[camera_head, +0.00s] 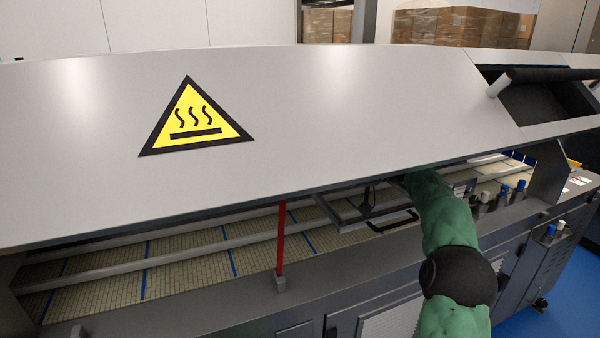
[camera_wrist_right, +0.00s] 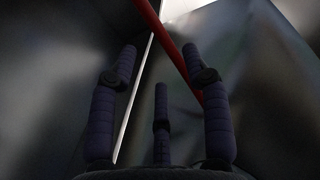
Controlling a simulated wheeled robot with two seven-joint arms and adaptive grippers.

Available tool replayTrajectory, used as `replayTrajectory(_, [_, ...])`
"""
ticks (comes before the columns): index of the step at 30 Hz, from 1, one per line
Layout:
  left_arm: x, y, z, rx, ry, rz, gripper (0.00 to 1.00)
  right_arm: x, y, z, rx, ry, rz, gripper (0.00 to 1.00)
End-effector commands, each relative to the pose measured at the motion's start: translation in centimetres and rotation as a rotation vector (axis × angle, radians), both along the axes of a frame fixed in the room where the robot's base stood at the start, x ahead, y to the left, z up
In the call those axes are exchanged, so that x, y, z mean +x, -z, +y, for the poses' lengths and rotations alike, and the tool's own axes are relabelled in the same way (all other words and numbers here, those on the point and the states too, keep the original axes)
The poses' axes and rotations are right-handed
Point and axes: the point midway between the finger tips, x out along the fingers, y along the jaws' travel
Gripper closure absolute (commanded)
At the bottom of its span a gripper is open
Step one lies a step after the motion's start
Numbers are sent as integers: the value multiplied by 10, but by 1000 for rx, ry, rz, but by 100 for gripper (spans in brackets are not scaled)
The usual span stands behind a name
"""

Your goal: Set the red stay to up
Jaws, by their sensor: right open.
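The red stay (camera_head: 281,240) stands nearly upright at the front of the machine. Its lower end is at a small grey bracket (camera_head: 281,284) on the front rail, and its top meets the lower edge of the raised grey hood (camera_head: 330,110). In the right wrist view the red stay (camera_wrist_right: 174,48) runs slantwise beyond the fingers and passes behind the right-hand one. My right gripper (camera_wrist_right: 160,66) is open with its fingers spread and nothing between them. In the head view my green-sleeved right arm reaches under the hood, which hides the gripper. My left gripper is not in view.
A tiled conveyor bed (camera_head: 190,262) with blue lines and long rails lies under the hood. A dark frame with a handle (camera_head: 395,221) is beside my arm. Small blue-capped parts (camera_head: 504,192) stand at the right.

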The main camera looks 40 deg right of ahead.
Motion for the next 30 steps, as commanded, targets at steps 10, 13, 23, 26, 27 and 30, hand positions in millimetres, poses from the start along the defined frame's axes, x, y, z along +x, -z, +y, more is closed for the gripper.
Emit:
replayTrajectory(10, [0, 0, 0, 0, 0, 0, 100, -19, 2, -41, 0, 0, 0, 52])
replayTrajectory(13, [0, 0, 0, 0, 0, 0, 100, -21, 2, -44, 0, -1, 0, 52])
replayTrajectory(23, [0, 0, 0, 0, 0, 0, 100, -21, 2, -44, 0, -1, 0, 52])
replayTrajectory(26, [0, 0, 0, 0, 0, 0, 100, -21, 2, -44, 0, -1, 0, 52])
replayTrajectory(27, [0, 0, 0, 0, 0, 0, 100, -21, 2, -44, 0, -1, 0, 52])
replayTrajectory(30, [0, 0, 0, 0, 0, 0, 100, -21, 2, -44, 0, -1, 0, 52])
